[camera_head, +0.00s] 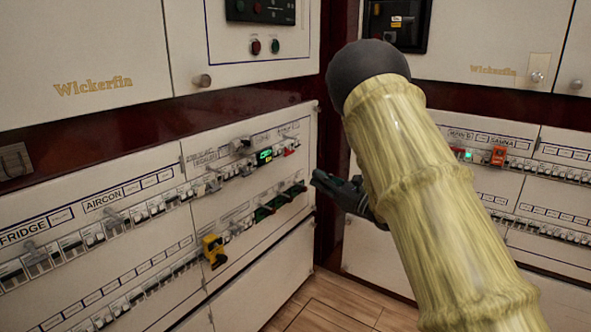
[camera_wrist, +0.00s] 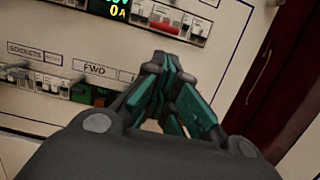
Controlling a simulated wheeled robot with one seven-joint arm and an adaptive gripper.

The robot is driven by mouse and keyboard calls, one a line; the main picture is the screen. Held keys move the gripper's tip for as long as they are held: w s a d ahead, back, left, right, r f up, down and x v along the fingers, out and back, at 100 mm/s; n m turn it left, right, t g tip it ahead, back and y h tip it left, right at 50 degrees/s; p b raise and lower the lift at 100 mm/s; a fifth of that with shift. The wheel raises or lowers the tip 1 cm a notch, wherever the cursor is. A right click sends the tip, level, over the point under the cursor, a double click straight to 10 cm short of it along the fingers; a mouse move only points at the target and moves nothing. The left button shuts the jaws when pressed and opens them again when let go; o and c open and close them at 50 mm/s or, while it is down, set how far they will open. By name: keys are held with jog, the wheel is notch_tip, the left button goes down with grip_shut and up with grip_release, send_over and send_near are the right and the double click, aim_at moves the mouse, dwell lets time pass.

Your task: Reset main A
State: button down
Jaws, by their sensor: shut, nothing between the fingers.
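My gripper (camera_head: 325,181) is shut and empty, pointing left at the right end of the left panel's lower breaker row. In the wrist view its fingers (camera_wrist: 172,75) overlap the strip right of the FWD label. A red-handled breaker (camera_head: 290,151) sits at the right end of the upper row, under a small label too blurred to read surely. It also shows in the wrist view as a wide red toggle (camera_wrist: 166,28), above and apart from my fingertips. Its toggle position is unclear. Left of it a green lit meter (camera_head: 265,157) reads 0A in the wrist view (camera_wrist: 110,10).
A yellow device (camera_head: 214,250) is on the lower row. Dark green breakers (camera_head: 278,203) sit near my fingertips. The right panel has another red device (camera_head: 498,155) near a SAUNA label. Round cabinet knobs (camera_head: 201,80) stick out above. The wooden floor (camera_head: 330,300) is clear.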

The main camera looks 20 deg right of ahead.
aim_at(285, 161)
jog(key=shift+b+x, duration=2)
jog(key=shift+x, duration=2.95)
jog(key=shift+r, duration=0.1)
jog(key=shift+s+r+g+p, duration=0.1)
jog(key=shift+g+p, duration=0.2)
jog(key=shift+p, duration=0.2)
